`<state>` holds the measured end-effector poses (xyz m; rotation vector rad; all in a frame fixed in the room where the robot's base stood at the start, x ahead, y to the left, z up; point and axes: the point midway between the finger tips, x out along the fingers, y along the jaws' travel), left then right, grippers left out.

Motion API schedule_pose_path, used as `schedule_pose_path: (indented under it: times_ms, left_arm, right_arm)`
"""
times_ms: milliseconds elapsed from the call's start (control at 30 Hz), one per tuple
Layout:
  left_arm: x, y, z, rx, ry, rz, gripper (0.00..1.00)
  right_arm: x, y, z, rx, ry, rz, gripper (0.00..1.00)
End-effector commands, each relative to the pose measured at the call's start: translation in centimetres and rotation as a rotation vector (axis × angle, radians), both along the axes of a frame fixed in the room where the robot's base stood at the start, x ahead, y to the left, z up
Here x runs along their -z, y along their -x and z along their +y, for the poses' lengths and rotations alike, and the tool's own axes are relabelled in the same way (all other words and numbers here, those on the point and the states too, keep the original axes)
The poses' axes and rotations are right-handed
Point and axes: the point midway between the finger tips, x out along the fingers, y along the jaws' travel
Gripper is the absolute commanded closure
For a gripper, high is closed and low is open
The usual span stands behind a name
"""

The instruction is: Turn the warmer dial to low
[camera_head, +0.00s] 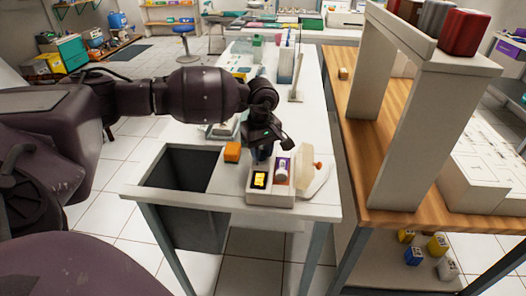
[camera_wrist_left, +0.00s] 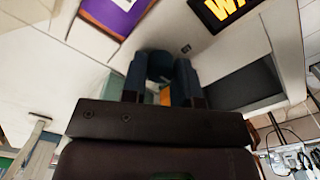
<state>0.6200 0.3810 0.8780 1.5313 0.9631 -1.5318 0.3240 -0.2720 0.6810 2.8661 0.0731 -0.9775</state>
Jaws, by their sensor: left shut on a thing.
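The warmer (camera_head: 270,201) is a pale box near the front edge of the white table in the head view. It has a black panel with yellow marking (camera_head: 260,180) and a purple panel (camera_head: 282,170). My left gripper (camera_head: 261,152) points down at the warmer's back side. In the left wrist view, the two dark fingers of this gripper (camera_wrist_left: 161,82) are shut on a dark round knob, the dial (camera_wrist_left: 160,62), on the warmer's pale face. The dial is hidden behind the gripper in the head view. Its setting cannot be read. My right gripper is not in view.
An orange block (camera_head: 232,151) stands just left of the gripper. A dark square opening (camera_head: 183,168) lies in the table to the left. A wooden-topped bench (camera_head: 365,150) stands further right.

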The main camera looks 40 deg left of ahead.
Motion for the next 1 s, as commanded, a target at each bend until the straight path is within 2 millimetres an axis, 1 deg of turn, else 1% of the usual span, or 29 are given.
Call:
schedule_pose_path:
  times_ms: [233, 633, 667, 800, 1000]
  left_arm:
    - [0.03, -0.01, 0.05, 0.045, -0.001, 0.000, 0.96]
    - [-0.04, -0.02, 0.05, 0.049, 0.000, -0.001, 0.96]
    - [-0.04, -0.02, 0.05, 0.049, 0.000, -0.001, 0.69]
    - [-0.04, -0.02, 0.04, 0.049, 0.000, -0.001, 0.48]
    - [-0.03, -0.02, 0.01, 0.049, 0.000, -0.001, 0.47]
  right_arm:
    - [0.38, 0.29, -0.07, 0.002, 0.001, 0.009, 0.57]
    - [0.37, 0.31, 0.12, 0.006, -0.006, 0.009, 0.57]
    - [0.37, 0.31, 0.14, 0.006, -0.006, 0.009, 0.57]
    - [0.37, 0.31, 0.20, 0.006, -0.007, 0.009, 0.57]
    - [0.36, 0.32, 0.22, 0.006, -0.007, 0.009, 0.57]
